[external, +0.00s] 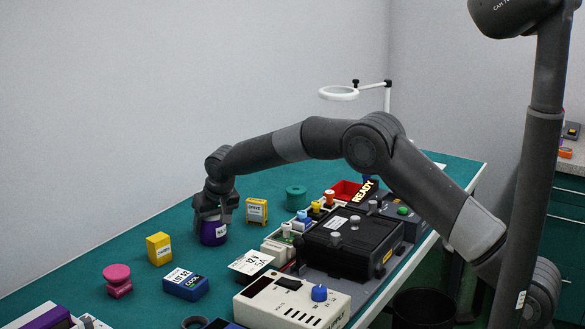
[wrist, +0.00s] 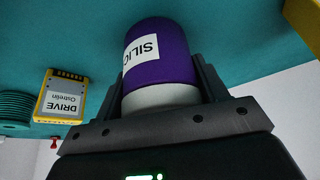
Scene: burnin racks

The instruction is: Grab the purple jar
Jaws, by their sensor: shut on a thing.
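The purple jar (external: 213,233) stands on the green table in the external view, below my gripper (external: 213,213). In the wrist view the jar (wrist: 158,58) is purple with a white label reading "SILIC" and a pale band at its gripper end. My gripper (wrist: 163,92) has a dark finger on each side of the jar and is shut on it. The jar looks upright; whether its base touches the table is hard to tell.
A yellow drive box (external: 257,210) stands close behind right, and a yellow block (external: 159,249) to the left. A blue box (external: 186,284), a pink spool (external: 118,281) and a green spool (external: 296,197) are around. Black equipment (external: 340,245) lies to the right.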

